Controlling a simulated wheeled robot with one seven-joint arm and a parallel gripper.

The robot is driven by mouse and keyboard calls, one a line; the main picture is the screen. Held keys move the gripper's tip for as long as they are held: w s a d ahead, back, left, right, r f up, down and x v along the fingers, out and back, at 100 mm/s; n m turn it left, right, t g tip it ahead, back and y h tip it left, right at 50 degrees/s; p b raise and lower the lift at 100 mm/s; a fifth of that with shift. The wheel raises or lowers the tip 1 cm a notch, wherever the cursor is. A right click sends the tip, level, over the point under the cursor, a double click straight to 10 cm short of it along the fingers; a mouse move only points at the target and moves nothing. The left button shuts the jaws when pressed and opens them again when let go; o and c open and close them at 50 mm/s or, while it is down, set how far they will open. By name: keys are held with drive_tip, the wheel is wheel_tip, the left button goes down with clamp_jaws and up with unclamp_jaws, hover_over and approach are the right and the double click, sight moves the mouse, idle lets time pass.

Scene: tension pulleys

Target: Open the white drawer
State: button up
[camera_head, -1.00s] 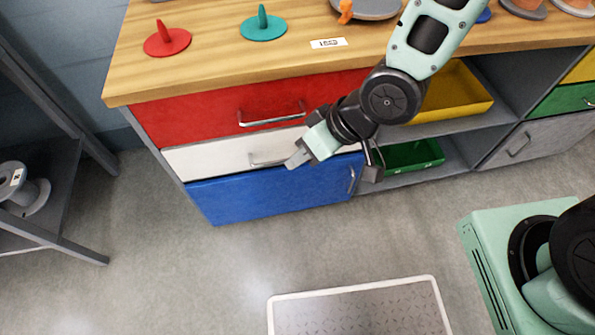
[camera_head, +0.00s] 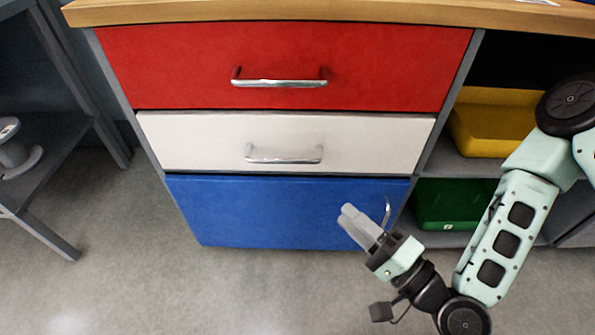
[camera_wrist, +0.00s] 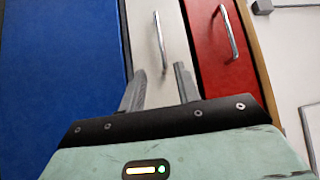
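The white drawer (camera_head: 370,142) is closed in the cabinet, between a red drawer above and a blue door below. Its silver bar handle (camera_head: 284,156) runs across its middle. In the wrist view the white drawer (camera_wrist: 151,14) stands upright in the picture, and its handle (camera_wrist: 160,42) lies ahead of my fingertips. My gripper (camera_head: 347,216) is in front of the blue door, below and right of the white handle, pointing up and left. In the wrist view my gripper (camera_wrist: 159,82) has its two fingers apart with nothing between them. It does not touch the handle.
The red drawer (camera_head: 400,65) and the blue door (camera_head: 270,215) with an upright handle (camera_head: 387,211) are closed. A yellow bin (camera_head: 488,125) and a green bin (camera_head: 455,200) sit on shelves at right. A dark rack (camera_head: 60,140) stands at left. The floor in front is clear.

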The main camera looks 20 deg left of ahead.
sight(285, 160)
drive_tip(key=shift+b+x, duration=4.1)
drive_tip(key=shift+x, duration=4.6)
drive_tip(key=shift+c, duration=0.3)
clamp_jaws()
